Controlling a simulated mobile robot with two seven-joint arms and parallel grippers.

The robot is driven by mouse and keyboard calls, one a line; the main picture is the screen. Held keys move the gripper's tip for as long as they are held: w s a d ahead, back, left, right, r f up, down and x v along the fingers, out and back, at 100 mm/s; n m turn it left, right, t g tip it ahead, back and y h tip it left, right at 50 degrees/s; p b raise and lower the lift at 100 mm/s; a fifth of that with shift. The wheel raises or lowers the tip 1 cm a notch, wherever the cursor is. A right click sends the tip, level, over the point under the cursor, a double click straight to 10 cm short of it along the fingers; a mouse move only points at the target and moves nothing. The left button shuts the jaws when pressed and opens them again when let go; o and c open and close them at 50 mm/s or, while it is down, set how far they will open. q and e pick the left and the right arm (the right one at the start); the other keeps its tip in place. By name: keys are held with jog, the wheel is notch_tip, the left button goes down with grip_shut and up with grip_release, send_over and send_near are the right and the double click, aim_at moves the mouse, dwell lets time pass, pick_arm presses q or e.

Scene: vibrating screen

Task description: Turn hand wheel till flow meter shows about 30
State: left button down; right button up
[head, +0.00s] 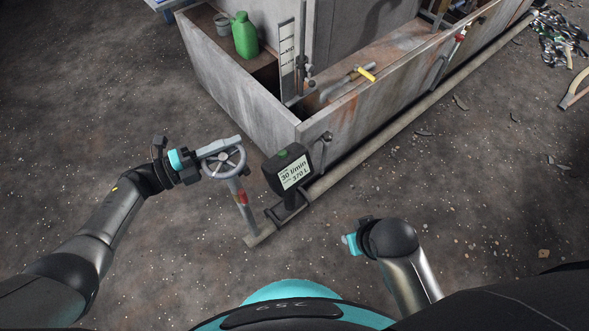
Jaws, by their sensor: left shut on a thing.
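The grey hand wheel (223,163) sits on top of an upright valve stem with a red band (241,197), left of the flow meter. My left gripper (218,148) is shut on the rim of the hand wheel at its far left side. The flow meter (287,172) is a dark box with a green top button and a lit display. The display reads about 30 l/min, with 370 L below it. My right gripper (351,243) is low in the middle right, away from the wheel; its fingers are mostly hidden by its own wrist.
A pipe (380,142) runs along the floor from the valve beside a grey concrete-like trough (240,105). Scrap lies at upper right. The floor around the valve is open.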

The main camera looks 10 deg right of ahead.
dwell(0.7)
pick_arm(q)
jog(key=c, duration=1.1)
grip_release()
jog(key=shift+b+v, duration=0.35)
jog(key=shift+v, duration=2.7)
